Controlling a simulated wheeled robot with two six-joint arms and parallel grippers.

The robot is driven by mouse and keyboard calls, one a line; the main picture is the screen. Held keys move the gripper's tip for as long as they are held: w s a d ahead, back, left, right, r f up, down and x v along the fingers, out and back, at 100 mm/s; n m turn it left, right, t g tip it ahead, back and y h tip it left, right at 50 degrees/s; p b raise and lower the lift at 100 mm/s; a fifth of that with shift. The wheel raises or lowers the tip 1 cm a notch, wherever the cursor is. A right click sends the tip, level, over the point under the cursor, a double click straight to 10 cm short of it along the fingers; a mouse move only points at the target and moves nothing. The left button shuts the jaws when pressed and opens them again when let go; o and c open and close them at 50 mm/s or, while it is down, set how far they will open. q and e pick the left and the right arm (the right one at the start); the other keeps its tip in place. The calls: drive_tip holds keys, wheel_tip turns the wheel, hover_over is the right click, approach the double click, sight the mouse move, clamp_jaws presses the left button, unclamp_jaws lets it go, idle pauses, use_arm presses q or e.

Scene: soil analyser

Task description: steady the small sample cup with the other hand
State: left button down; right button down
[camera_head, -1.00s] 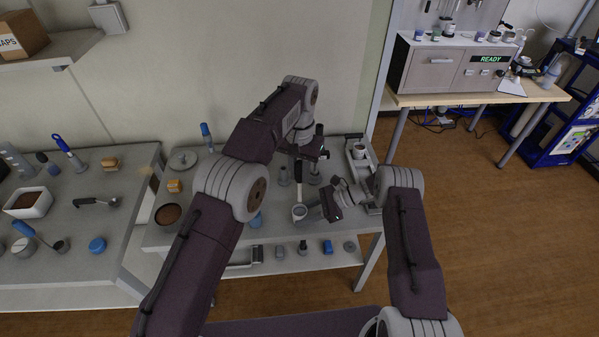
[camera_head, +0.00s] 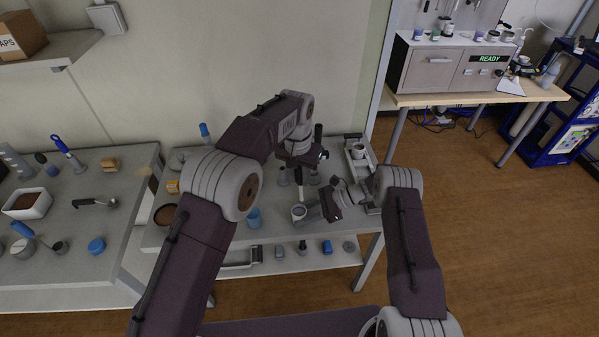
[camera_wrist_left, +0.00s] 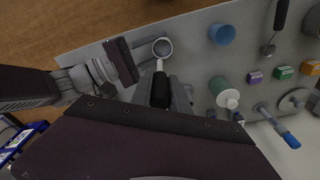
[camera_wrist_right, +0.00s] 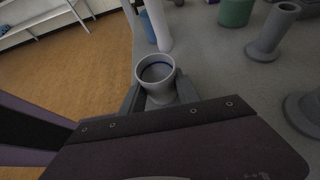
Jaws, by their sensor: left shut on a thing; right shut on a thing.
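The small sample cup (camera_head: 299,212) is a grey round cup with an open top and a pale shaft rising from it in the head view. It also shows in the right wrist view (camera_wrist_right: 155,72), upright between the fingers. My right gripper (camera_head: 316,211) is shut on the cup from its right side. My left gripper (camera_head: 300,165) is above, shut on the black handle (camera_wrist_left: 160,90) at the other end of the pale shaft. In the left wrist view the cup's round mouth (camera_wrist_left: 162,47) lies at the shaft's far end. The left fingertips are partly hidden.
A blue cup (camera_head: 254,217) stands left of the sample cup. Grey stands (camera_head: 283,177) sit behind it. A tray with a cup (camera_head: 359,152) is at the right edge of the bench (camera_head: 235,240). Small items line the lower shelf.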

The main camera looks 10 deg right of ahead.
use_arm(q)
wheel_tip(320, 180, up, 3)
drive_tip(key=s+a, duration=0.2)
drive_tip(key=s, duration=0.1)
wheel_tip(320, 180, down, 10)
drive_tip(key=shift+w+d+f+t, duration=0.15)
drive_tip(key=shift+w+d+t, duration=0.1)
drive_tip(key=shift+d+t, duration=0.15)
idle(0.4)
